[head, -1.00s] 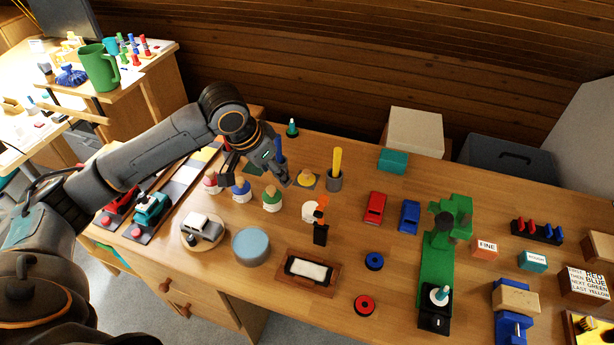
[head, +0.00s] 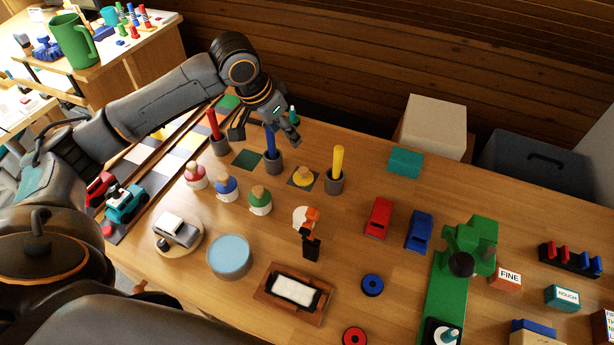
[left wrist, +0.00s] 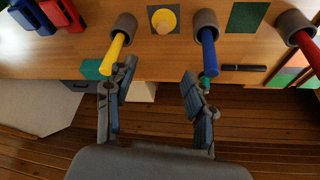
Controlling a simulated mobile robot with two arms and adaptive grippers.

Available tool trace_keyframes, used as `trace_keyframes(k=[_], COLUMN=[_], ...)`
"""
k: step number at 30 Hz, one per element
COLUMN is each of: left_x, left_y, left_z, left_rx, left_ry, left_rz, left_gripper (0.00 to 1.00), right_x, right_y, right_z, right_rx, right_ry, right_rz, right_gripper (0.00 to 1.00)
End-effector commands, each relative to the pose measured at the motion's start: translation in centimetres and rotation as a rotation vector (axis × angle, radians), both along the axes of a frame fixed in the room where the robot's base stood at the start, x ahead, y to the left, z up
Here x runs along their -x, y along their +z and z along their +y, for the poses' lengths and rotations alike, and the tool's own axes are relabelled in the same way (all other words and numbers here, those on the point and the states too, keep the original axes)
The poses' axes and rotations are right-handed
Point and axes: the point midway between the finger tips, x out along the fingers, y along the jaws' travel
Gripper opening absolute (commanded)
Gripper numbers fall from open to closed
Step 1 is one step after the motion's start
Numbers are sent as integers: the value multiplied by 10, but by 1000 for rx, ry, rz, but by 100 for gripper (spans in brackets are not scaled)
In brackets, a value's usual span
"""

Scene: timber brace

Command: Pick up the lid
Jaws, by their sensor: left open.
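A yellow round lid (head: 303,177) with a pale knob lies on a dark square mat. It also shows at the top of the left wrist view (left wrist: 164,21). My right gripper is not in view.
Grey cups hold red (head: 213,125), blue (head: 270,141) and yellow (head: 339,160) handled tools close around the lid. A dark green square (head: 247,159) lies bare. A wooden wall rises behind.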

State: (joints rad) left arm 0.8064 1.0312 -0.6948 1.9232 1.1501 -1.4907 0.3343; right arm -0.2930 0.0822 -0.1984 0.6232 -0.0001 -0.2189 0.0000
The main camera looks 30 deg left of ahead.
Motion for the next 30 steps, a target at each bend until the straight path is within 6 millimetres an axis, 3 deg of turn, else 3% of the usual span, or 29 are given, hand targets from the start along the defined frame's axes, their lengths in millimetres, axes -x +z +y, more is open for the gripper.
trace_keyframes(k=[1, 9, 14, 24, 30], left_x=[0, 0, -4, -27, -32], left_y=[-14, -46, -59, -115, -128], left_z=[0, 0, -2, -10, -11], left_rx=[0, 0, 0, 1, 1], left_ry=[0, 0, 0, 1, 0], left_rz=[0, 0, 2, 2, 0], left_gripper=[54, 54, 54, 54, 54], right_x=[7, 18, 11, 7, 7], right_y=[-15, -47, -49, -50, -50], right_z=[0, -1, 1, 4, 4], right_rx=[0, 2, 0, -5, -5], right_ry=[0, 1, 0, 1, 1], right_rz=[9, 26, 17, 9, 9], right_gripper=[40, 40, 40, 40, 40])
